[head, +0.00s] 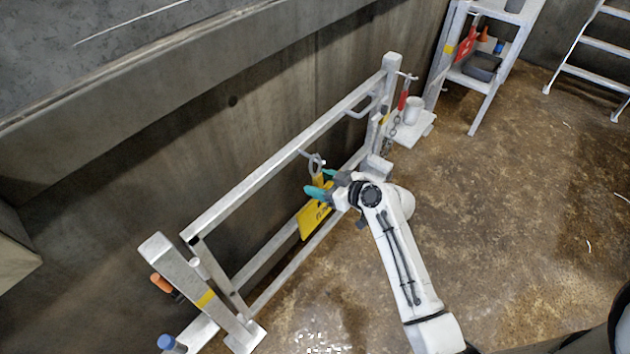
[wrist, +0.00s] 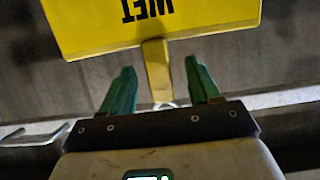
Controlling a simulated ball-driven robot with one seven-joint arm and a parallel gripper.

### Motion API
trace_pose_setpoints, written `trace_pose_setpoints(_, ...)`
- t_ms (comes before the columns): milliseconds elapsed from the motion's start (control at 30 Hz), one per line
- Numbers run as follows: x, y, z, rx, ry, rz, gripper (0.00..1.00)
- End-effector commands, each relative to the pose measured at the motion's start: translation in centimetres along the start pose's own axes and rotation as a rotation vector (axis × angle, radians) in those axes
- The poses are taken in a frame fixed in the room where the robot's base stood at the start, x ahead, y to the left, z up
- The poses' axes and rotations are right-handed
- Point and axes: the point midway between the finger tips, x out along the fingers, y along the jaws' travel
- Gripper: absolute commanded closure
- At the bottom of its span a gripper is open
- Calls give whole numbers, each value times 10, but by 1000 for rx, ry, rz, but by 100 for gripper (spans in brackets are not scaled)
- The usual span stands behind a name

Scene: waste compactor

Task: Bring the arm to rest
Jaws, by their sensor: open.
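My white arm reaches to the metal rail frame in the head view. My gripper (head: 317,192) has teal fingers and is at the top of a yellow sign (head: 314,216) that hangs below the upper rail. In the wrist view, my gripper (wrist: 161,88) is open, with one finger on each side of the yellow tab (wrist: 157,68) of the sign (wrist: 150,25). There are gaps between the fingers and the tab. The sign reads "WET" upside down there. A grey hook (head: 316,161) on the rail is just above the tab; the exact contact is hard to see.
The rail frame (head: 290,139) stands along a concrete wall. A small white shelf (head: 412,132) with a cup (head: 413,110) is at its far end. A shelf stand (head: 482,88) and a ladder (head: 600,45) are behind.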

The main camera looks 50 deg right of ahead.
Motion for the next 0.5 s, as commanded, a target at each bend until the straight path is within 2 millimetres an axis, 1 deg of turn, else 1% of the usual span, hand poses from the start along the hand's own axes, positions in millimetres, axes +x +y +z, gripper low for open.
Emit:
trace_pose_setpoints(33, -11, 0, 1, 1, -1, 2, 39)
trace_pose_setpoints(100, -25, 0, 1, 0, -1, 2, 39)
trace_pose_setpoints(300, -60, 0, 1, 0, -1, 2, 39)
trace_pose_setpoints(400, -70, 0, 1, 1, 0, 1, 39)
trace_pose_setpoints(500, -76, 0, 0, 0, 0, 0, 39)
